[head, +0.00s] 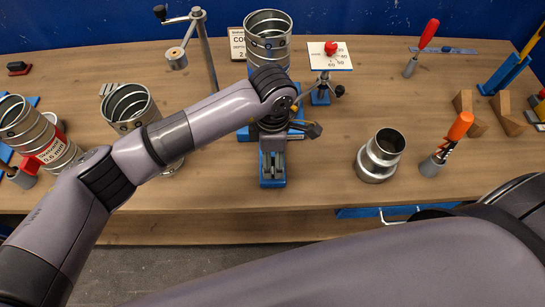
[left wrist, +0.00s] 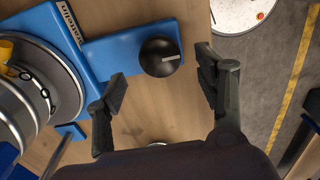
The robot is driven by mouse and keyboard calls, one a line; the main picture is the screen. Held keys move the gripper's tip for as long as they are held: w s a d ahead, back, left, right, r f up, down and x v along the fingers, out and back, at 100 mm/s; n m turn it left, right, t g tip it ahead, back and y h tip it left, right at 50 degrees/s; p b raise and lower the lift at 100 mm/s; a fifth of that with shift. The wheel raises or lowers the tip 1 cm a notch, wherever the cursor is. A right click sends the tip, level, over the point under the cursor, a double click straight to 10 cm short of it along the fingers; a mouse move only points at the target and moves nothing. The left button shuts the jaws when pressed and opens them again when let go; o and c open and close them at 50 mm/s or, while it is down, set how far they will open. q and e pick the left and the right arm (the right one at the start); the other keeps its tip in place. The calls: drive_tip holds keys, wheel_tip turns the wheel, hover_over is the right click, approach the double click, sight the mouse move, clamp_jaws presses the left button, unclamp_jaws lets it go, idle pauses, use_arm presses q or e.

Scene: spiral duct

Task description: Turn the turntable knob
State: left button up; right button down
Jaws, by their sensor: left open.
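The turntable knob (left wrist: 160,57) is round and black with a white pointer line. It sits on the blue turntable base (left wrist: 105,55), seen from above in the left wrist view. My left gripper (left wrist: 161,70) is open, with one finger on each side of the knob in that view and gaps between. Whether the fingertips are down at knob height I cannot tell. In the head view my left gripper (head: 288,130) hangs over the base, hiding the knob. A metal duct (head: 268,25) stands upright on the turntable behind it. My right gripper is out of view.
A metal reducer (head: 380,157) and an orange-handled tool (head: 447,145) stand right. A red-knobbed dial stand (head: 330,55) is behind the gripper. Bare wood lies between the base and reducer.

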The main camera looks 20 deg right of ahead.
sight(273, 165)
use_arm(q)
drive_tip(key=shift+f+p, duration=0.45)
drive_tip(key=shift+f, duration=1.75)
drive_tip(key=shift+c, duration=0.3)
drive_tip(key=c, duration=1.1)
